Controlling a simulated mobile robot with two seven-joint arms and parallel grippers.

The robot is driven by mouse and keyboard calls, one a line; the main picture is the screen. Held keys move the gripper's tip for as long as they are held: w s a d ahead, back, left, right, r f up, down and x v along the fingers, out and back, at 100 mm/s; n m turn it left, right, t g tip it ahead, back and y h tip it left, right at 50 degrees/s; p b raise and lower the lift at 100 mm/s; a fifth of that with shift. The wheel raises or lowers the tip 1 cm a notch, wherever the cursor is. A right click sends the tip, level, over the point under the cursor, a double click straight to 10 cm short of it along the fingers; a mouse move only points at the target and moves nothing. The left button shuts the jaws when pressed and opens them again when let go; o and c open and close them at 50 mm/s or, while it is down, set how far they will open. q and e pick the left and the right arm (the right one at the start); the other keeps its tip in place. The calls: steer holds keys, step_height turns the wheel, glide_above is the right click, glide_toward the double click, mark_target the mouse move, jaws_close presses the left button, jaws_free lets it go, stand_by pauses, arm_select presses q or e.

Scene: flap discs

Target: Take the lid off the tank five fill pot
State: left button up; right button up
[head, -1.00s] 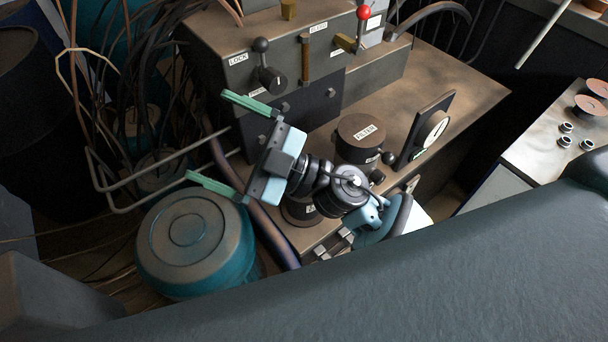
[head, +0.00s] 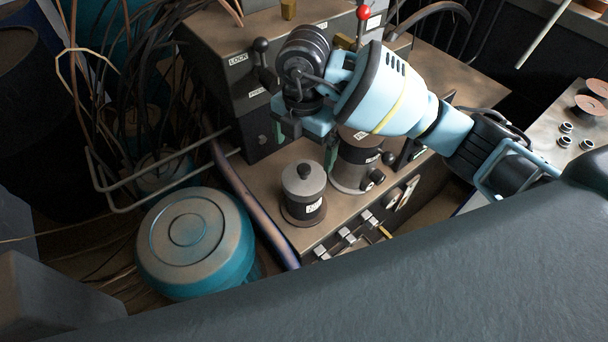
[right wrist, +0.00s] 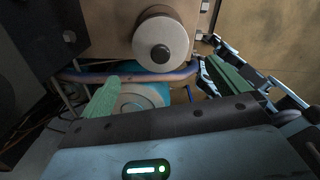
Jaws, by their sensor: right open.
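The fill pot (head: 303,208) is a small dark cylinder with a white label, too small to read, at the front edge of the bench unit. Its grey lid (head: 303,178) with a black knob sits on top. In the right wrist view the lid (right wrist: 160,30) shows at the top centre, knob towards the camera. My right gripper (head: 301,148) is open and empty, behind and above the pot, apart from it. Its green fingers are spread in the right wrist view (right wrist: 163,75), with the lid beyond them. My left gripper is not in view.
The larger filter pot (head: 352,172) stands just right of the fill pot, partly under my right arm. A control box (head: 225,90) with levers rises behind. A teal round tank (head: 190,245) stands at the left, with a hose (head: 240,185) between.

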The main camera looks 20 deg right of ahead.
mark_target(305, 167)
steer(key=shift+d, duration=0.15)
steer(key=shift+f, duration=3.9)
steer(key=c, duration=0.8)
steer(key=shift+r, duration=0.15)
